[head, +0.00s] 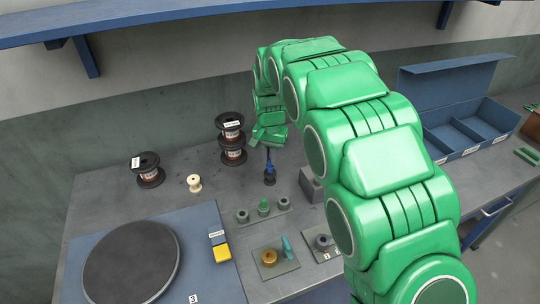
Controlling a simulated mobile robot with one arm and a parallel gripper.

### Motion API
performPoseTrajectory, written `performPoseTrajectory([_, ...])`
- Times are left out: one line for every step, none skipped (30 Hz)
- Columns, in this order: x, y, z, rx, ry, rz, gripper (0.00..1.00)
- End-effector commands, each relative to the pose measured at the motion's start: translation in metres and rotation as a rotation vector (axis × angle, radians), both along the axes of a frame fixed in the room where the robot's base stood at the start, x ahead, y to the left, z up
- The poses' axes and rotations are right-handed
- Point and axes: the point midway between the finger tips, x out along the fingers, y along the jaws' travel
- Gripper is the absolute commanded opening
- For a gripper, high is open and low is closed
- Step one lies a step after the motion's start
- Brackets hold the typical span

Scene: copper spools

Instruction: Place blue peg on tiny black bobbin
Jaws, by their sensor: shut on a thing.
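My gripper (268,150) points down at the end of my green arm, near the middle of the table. It is shut on the blue peg (269,165), which shows as a small blue piece below the dark fingers. The tiny black bobbin (270,179) stands upright on the grey table directly below the peg in this view. The peg overlaps the bobbin's top in the picture. I cannot tell whether they touch or how far the peg is in.
Two stacked black spools (232,150) stand behind left, with another black spool (149,172) and a cream bobbin (194,183) farther left. A holder (242,217), a grey block (311,186) and a round turntable (130,265) lie nearer. A blue box (470,130) sits right.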

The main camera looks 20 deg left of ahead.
Motion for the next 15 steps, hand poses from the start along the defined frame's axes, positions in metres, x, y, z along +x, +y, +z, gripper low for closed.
performPoseTrajectory([0.0001, 0.0001, 0.0002, 0.000, -0.001, 0.000, 0.00])
performPoseTrajectory([0.0002, 0.0002, 0.0005, 0.001, -0.001, 0.000, 0.00])
performPoseTrajectory([0.0002, 0.0002, 0.0007, 0.001, -0.001, 0.000, 0.00])
performPoseTrajectory([0.0002, 0.0003, 0.0008, 0.001, -0.001, 0.000, 0.00])
performPoseTrajectory([0.0002, 0.0002, 0.0008, 0.001, -0.001, 0.000, 0.00])
performPoseTrajectory([0.0002, 0.0003, 0.0007, 0.001, -0.001, 0.000, 0.00])
performPoseTrajectory([0.0002, 0.0002, 0.0002, 0.000, -0.001, 0.000, 0.00])
performPoseTrajectory([0.0001, 0.0002, -0.0004, 0.000, -0.001, 0.000, 0.00])
performPoseTrajectory([0.0001, 0.0002, -0.0014, 0.000, -0.001, 0.001, 0.00])
performPoseTrajectory([0.0000, 0.0002, -0.0018, 0.000, -0.001, 0.001, 0.16])
performPoseTrajectory([0.0001, 0.0003, -0.0015, 0.000, -0.001, 0.001, 0.21])
performPoseTrajectory([0.0001, 0.0003, -0.0014, 0.000, -0.001, 0.001, 0.27])
performPoseTrajectory([0.0001, 0.0003, -0.0013, 0.000, -0.001, 0.001, 0.32])
performPoseTrajectory([0.0002, 0.0004, -0.0012, 0.001, -0.001, 0.001, 0.36])
performPoseTrajectory([0.0001, 0.0004, -0.0012, 0.000, -0.001, 0.001, 0.40])
